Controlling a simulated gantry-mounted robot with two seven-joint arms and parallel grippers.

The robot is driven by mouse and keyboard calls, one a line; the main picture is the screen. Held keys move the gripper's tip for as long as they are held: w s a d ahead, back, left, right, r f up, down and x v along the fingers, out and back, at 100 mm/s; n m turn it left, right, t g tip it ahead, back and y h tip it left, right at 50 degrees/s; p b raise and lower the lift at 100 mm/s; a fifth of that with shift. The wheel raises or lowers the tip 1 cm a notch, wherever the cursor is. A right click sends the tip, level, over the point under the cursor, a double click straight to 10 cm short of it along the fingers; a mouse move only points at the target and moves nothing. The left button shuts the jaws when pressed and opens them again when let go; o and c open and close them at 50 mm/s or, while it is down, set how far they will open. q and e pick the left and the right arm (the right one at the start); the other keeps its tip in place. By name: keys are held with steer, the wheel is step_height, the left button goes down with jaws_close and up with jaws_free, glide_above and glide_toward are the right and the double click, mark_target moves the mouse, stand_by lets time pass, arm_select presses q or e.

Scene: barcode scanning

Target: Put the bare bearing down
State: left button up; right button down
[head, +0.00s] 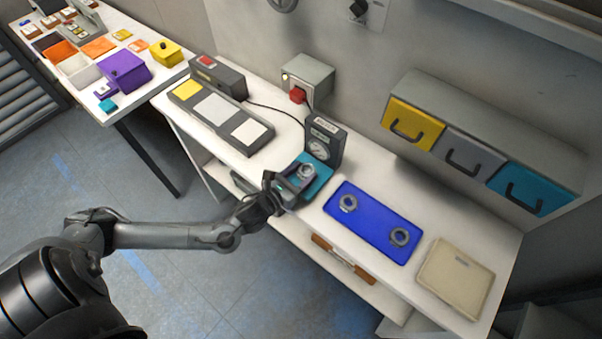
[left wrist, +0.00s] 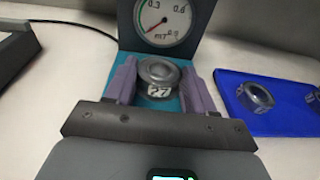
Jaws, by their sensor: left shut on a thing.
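My left gripper (head: 297,178) is shut on a bare bearing (head: 306,170), a grey metal ring. The gripper is over the teal plate (head: 322,166) in front of the dial gauge (head: 322,148). In the left wrist view the bearing (left wrist: 159,78) sits between the two purple-grey fingers, with a white label marked 27 facing me. The gauge dial (left wrist: 165,20) stands just behind it. I cannot tell whether the bearing touches the teal plate. Two more bearings (head: 348,203) (head: 399,237) lie on the blue mat (head: 372,222) to the right. My right gripper is not in view.
A beige tray (head: 456,278) lies at the right end of the bench. A grey panel with yellow and white pads (head: 212,108) is at the left. Yellow, grey and teal drawers (head: 413,124) hang on the wall. A cable runs behind the gauge. White bench surface is clear behind the blue mat.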

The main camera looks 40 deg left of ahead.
arm_select(q)
steer(key=o, duration=1.2)
steer(key=shift+f, duration=0.1)
steer(key=shift+o, duration=0.2)
